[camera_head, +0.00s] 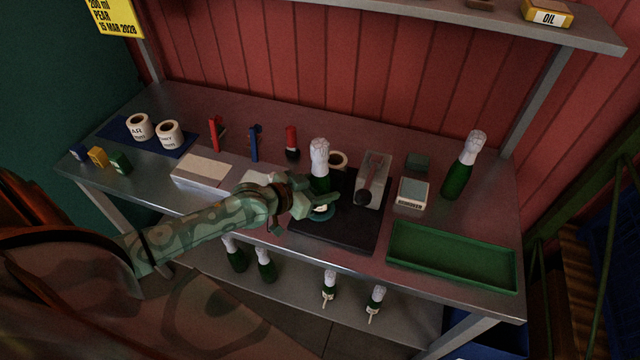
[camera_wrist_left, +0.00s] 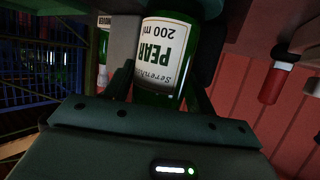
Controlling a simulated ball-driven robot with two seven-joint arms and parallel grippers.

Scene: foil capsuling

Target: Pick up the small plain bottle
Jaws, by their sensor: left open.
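A small green bottle with white foil on its neck (camera_head: 319,160) stands upright on a black base on the bench. My left gripper (camera_head: 315,196) is at its lower body, with its jaws open. In the left wrist view the bottle (camera_wrist_left: 168,52) lies between the two fingers, and its white label reads PEAR 200 ml. I cannot tell whether either finger touches the glass. Two small dark bottles with white tops, the left one (camera_head: 235,253) and the right one (camera_head: 266,264), stand on the lower shelf with no label visible. My right gripper is not in view.
A larger foil-topped bottle (camera_head: 462,166) stands at the bench's right. A green tray (camera_head: 452,256) lies at the front right. Label rolls (camera_head: 139,127) sit at the far left.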

